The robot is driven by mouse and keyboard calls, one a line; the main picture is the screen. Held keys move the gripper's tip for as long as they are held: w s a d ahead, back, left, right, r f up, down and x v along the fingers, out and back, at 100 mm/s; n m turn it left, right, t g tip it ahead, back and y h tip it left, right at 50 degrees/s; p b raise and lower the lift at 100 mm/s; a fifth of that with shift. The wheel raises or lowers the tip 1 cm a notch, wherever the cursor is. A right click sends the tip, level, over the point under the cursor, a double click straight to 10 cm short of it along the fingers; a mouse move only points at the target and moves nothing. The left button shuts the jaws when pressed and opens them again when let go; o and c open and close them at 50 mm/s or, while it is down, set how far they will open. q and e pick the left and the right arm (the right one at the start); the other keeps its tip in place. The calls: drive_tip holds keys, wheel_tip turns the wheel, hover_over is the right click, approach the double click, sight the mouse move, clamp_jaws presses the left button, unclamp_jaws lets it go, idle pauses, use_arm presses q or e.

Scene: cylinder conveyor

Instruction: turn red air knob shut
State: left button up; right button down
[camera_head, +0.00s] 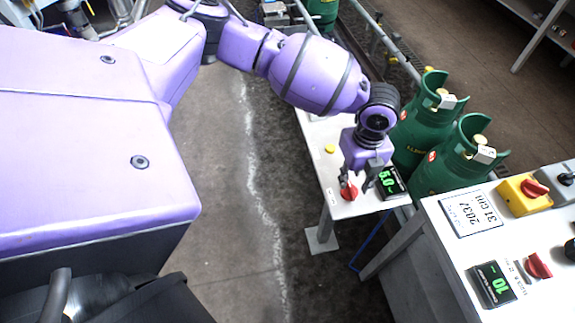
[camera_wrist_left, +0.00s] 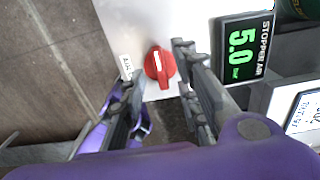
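The red air knob (camera_head: 349,192) sits on the white panel beside a black display reading 5.0. In the left wrist view the red knob (camera_wrist_left: 160,66) is round with a white pointer mark. My left gripper (camera_head: 360,178) is over the knob, pointing down. In the left wrist view its fingers are apart, one on each side of the knob, with the right fingertip close to it. I cannot tell whether either finger touches it. The display (camera_wrist_left: 243,50) reads 5.0 bar, stopper air. My right gripper is not in view.
A yellow button (camera_head: 330,149) is on the same panel. Green gas cylinders (camera_head: 420,118) stand just behind it. A nearer panel at right holds another red knob (camera_head: 538,265), a display (camera_head: 492,284) reading 10 and a yellow switch box (camera_head: 522,195). Open floor lies to the left.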

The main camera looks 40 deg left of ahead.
sight(350, 190)
use_arm(q)
drive_tip(key=shift+s+f, duration=0.1)
drive_tip(key=shift+f, duration=1.3)
clamp_jaws()
